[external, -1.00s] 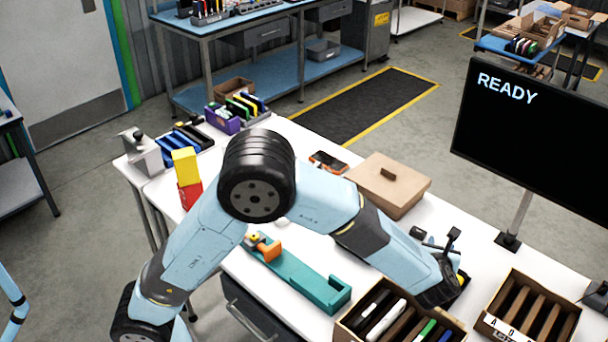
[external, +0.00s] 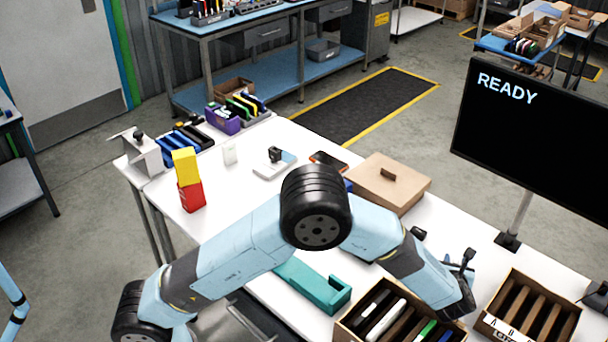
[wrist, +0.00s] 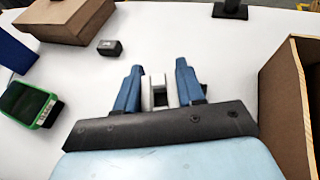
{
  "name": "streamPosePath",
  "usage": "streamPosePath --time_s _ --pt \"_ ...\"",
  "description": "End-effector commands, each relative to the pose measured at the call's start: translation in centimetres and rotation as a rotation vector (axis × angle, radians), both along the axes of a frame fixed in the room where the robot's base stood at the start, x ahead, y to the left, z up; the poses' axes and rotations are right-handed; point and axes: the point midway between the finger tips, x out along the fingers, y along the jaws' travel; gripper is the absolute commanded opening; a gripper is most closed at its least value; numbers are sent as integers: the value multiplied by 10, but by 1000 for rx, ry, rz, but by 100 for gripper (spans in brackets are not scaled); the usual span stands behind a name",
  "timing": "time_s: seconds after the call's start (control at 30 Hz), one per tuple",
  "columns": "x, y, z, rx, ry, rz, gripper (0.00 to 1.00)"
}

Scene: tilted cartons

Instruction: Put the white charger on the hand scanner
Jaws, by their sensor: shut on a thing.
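My gripper (wrist: 158,78) has its blue fingers closed on a small white block with a dark slot, which looks like the white charger (wrist: 147,92). In the external view my gripper (external: 461,262) is at the right of the white table, left of the carton with empty slots; the charger cannot be made out there. A green-edged device with a dark face, perhaps the hand scanner (wrist: 27,102), lies flat on the table to the left of my gripper in the wrist view, apart from it. My arm seems to hide this device in the external view.
A lidded brown box (external: 388,185) stands behind my arm. A small black block (wrist: 110,47) lies near it. Two slotted cartons (external: 400,318) (external: 528,308) stand at the front right. A teal tray (external: 318,286) lies in front. A monitor (external: 535,135) stands behind.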

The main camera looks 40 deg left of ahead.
Motion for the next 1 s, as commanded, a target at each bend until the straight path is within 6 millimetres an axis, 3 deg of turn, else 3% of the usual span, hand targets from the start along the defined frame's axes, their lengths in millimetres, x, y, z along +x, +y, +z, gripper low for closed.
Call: streamPosePath --time_s 0.37,0.4,0.6,1.0 --pt "0 0 -4 0 -1 0 7" --pt "0 0 -4 0 -1 0 41" --pt "0 0 -4 0 0 0 60" --pt "-4 -2 0 0 0 -1 64"
